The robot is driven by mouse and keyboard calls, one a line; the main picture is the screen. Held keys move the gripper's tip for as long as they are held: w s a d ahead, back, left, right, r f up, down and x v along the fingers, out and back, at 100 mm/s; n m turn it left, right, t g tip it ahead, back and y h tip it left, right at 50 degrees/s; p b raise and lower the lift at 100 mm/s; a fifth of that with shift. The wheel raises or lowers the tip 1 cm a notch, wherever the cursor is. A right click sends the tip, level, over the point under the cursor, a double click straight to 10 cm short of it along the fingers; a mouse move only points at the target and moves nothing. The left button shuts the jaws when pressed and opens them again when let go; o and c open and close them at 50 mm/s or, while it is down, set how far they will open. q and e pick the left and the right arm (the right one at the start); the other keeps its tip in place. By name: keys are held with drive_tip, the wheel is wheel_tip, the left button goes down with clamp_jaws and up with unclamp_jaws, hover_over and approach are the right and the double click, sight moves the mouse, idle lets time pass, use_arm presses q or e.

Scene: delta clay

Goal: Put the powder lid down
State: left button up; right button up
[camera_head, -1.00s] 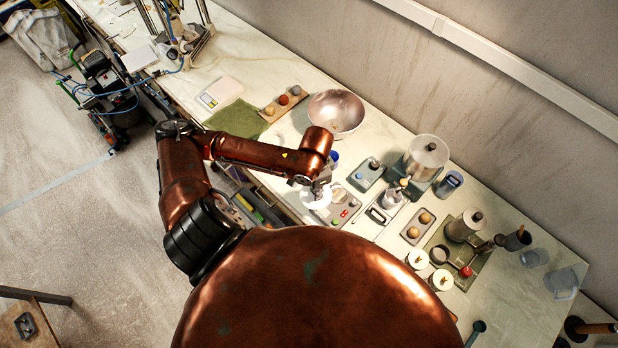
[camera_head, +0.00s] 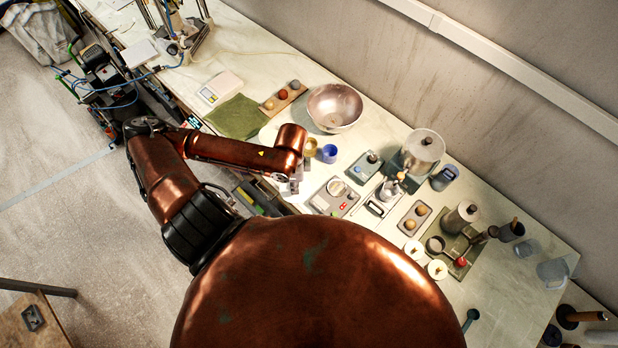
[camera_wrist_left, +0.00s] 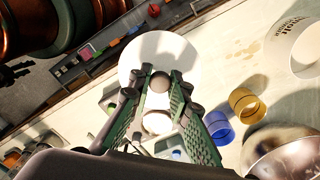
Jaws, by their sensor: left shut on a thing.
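The powder lid is a white disc with a round grey knob, seen in the left wrist view (camera_wrist_left: 172,50). My left gripper (camera_wrist_left: 162,84) is shut on its knob, with the disc beyond the fingertips. In the head view my left gripper (camera_head: 294,183) is at the table's near edge, left of a grey device with a pale round top (camera_head: 337,187); the lid is mostly hidden there. Whether the lid touches the table cannot be told. My right gripper is not in view.
A yellow ring (camera_head: 310,147) and a blue cup (camera_head: 327,153) stand near the gripper, with a metal bowl (camera_head: 334,108) behind. Several devices and jars crowd the right. A green cloth (camera_head: 236,117) lies left. Bare tabletop shows around the bowl.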

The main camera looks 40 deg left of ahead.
use_arm(q)
drive_tip(key=w, duration=0.1)
drive_tip(key=w+f+b, duration=0.1)
drive_tip(key=w, duration=0.1)
drive_tip(key=w+f+b, duration=0.1)
drive_tip(key=shift+w+a, duration=0.15)
drive_tip(key=shift+a, duration=0.25)
hover_over(309, 178)
drive_tip(key=s, duration=0.1)
wheel_tip(309, 178, down, 5)
drive_tip(key=shift+d+r+p, duration=0.1)
drive_tip(key=shift+d+p, duration=0.05)
drive_tip(key=shift+p, duration=0.2)
drive_tip(key=shift+w+f, duration=0.35)
drive_tip(key=shift+f, duration=0.15)
drive_tip(key=shift+w+f+p, duration=0.15)
drive_tip(key=shift+f+p, duration=0.15)
drive_tip(key=shift+f, duration=1.45)
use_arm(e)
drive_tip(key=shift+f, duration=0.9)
use_arm(q)
drive_tip(key=shift+f, duration=0.1)
drive_tip(key=o, duration=0.8)
drive_tip(key=shift+o, duration=0.2)
wheel_tip(309, 178, up, 12)
drive_tip(key=shift+b, duration=0.4)
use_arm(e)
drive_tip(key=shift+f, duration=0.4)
